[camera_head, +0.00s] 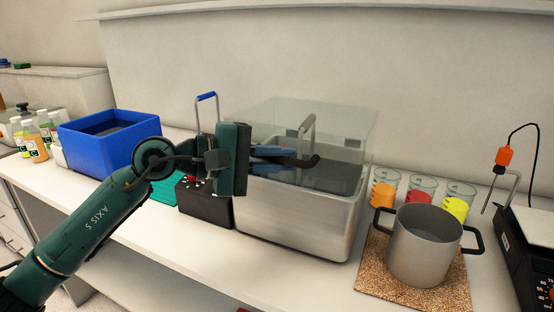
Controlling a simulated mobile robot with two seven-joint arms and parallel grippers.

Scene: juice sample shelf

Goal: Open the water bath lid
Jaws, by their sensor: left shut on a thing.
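The water bath (290,218) is a steel box on the bench in the middle of the view. Its clear lid (345,120) stands over the tank as a see-through cover, with a grey handle (308,126) at its front. My left gripper (288,157) reaches in from the left and is shut on the lid handle at the front of the bath. The fingers and wrist hide part of the handle and the bath's left front rim. My right gripper is out of view.
A blue bin (85,147), bottles (37,142) and a dark box (205,205) stand left of the bath. A steel pot (422,250) on a cork mat (372,278), coloured beakers (418,188) and a hotplate (522,245) stand to the right. A wall rises behind.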

